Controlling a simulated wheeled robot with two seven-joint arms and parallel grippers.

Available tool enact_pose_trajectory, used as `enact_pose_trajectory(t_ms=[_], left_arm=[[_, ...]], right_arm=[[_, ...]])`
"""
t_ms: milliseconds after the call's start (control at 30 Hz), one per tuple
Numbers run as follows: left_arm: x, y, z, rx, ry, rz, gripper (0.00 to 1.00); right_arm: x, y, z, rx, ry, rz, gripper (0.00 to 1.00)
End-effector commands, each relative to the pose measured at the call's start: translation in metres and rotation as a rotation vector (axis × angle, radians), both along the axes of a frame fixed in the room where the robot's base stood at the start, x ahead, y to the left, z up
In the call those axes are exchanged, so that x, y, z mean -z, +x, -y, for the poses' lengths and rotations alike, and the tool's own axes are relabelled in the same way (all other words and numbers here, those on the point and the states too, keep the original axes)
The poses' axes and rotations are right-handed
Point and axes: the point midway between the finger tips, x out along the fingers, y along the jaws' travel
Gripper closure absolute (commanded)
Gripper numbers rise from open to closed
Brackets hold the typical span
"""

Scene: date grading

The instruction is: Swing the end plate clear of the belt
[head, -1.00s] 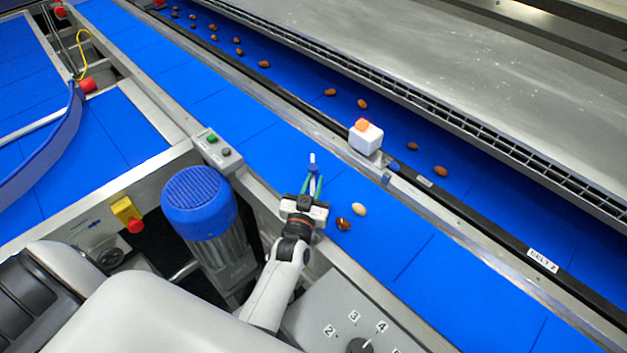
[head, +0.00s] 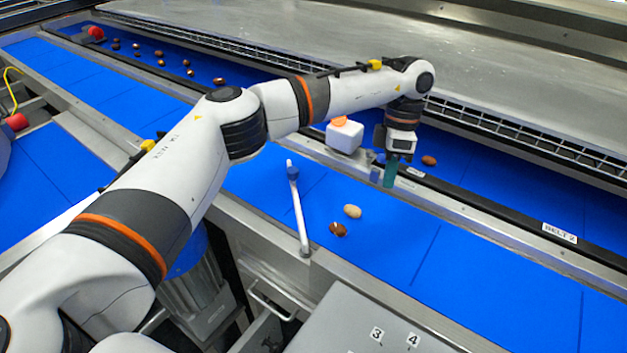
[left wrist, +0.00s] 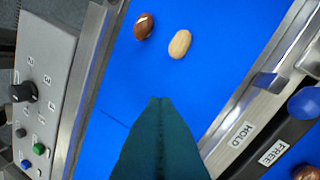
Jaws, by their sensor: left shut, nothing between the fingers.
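A thin pale bar (head: 300,218) with a blue collar near its far end reaches from the near rail partway over the blue belt (head: 390,235); I take it as the end plate. My left gripper (head: 390,178) is shut and empty, low by the rail between the two belts, to the right of the bar and apart from it. In the left wrist view its dark green fingertips (left wrist: 160,102) meet over the belt. My right gripper is out of view.
A brown date (head: 338,229) and a tan one (head: 352,211) lie on the near belt. A white box (head: 345,136) with an orange top stands on the middle rail. Several dates lie on the far belt. A numbered panel (head: 370,325) is at the near edge.

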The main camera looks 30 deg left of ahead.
Motion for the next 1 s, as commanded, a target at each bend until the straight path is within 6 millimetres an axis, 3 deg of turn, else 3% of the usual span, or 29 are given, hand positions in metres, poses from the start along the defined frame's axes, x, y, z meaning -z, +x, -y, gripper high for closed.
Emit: enact_pose_trajectory(t_ms=[33, 100, 200, 300, 433, 833, 1000], left_arm=[[-0.009, 0.012, -0.035, -0.02, 0.125, 0.04, 1.0], [-0.024, 0.02, -0.072, -0.046, 0.259, 0.067, 1.0], [-0.041, 0.025, -0.102, -0.073, 0.368, 0.084, 1.0], [-0.044, 0.025, -0.114, -0.083, 0.405, 0.087, 1.0], [-0.032, 0.023, -0.119, -0.082, 0.408, 0.084, 1.0], [0.044, 0.009, -0.145, -0.082, 0.403, 0.083, 1.0], [0.043, -0.001, -0.168, -0.084, 0.403, 0.086, 1.0]], right_arm=[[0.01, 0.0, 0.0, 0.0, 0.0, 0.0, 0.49], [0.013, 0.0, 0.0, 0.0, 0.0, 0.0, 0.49], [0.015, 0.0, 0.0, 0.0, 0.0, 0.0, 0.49], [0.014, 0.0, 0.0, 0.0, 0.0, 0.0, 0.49], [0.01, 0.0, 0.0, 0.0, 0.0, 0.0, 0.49], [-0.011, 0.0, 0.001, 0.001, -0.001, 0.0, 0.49], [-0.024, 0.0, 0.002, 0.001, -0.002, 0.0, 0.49]])
